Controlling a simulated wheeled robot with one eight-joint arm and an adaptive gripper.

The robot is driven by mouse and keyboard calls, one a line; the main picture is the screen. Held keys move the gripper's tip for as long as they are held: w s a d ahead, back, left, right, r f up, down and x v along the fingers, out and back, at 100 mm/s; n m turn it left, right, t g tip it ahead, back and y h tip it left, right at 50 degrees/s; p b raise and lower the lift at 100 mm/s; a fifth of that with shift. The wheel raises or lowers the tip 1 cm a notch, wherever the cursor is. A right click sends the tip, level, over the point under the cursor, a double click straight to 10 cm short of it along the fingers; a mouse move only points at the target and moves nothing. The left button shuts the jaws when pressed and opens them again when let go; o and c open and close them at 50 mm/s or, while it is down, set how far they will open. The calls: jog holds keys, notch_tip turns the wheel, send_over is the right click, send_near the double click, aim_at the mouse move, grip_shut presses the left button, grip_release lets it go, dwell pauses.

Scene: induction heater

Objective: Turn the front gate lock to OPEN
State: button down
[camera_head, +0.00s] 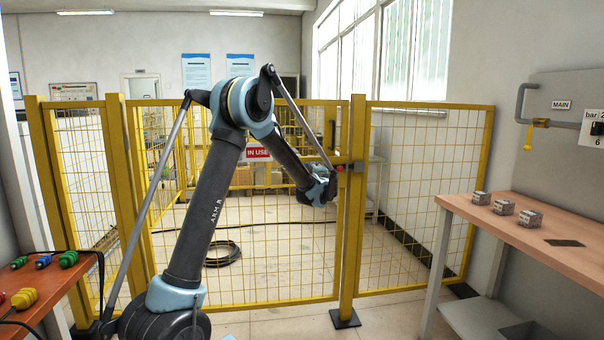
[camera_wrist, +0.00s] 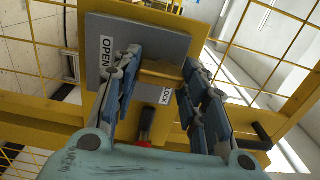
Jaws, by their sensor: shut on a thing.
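The front gate (camera_head: 265,299) is a yellow mesh gate, and it stands shut beside its post. The lock's grey plate (camera_wrist: 130,40) shows in the wrist view with an OPEN label (camera_wrist: 106,60) on the left and a LOCK label (camera_wrist: 233,93) on the right, partly hidden by a finger. A brass-yellow lock handle (camera_wrist: 160,72) lies between the fingers of my gripper (camera_wrist: 161,66), which is shut on it. In the head view my gripper (camera_head: 326,186) is at the gate's right edge by the post, and my wrist hides most of the lock.
A red-tipped part (camera_wrist: 147,122) sits just below the handle. An IN USE sign (camera_head: 258,153) hangs on the gate. A wooden table (camera_head: 540,222) with small metal blocks stands right, and another (camera_head: 35,282) with coloured plugs left. Coiled cable (camera_head: 222,254) lies behind the gate.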

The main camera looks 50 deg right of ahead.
jog(key=shift+s+d, duration=0.15)
jog(key=shift+s, duration=0.05)
dwell(0.3)
jog(key=c, duration=1.1)
grip_release()
jog(key=shift+o, duration=0.7)
jog(key=shift+w, duration=0.1)
jog(key=v, duration=1.2)
jog(key=shift+w+f, duration=0.1)
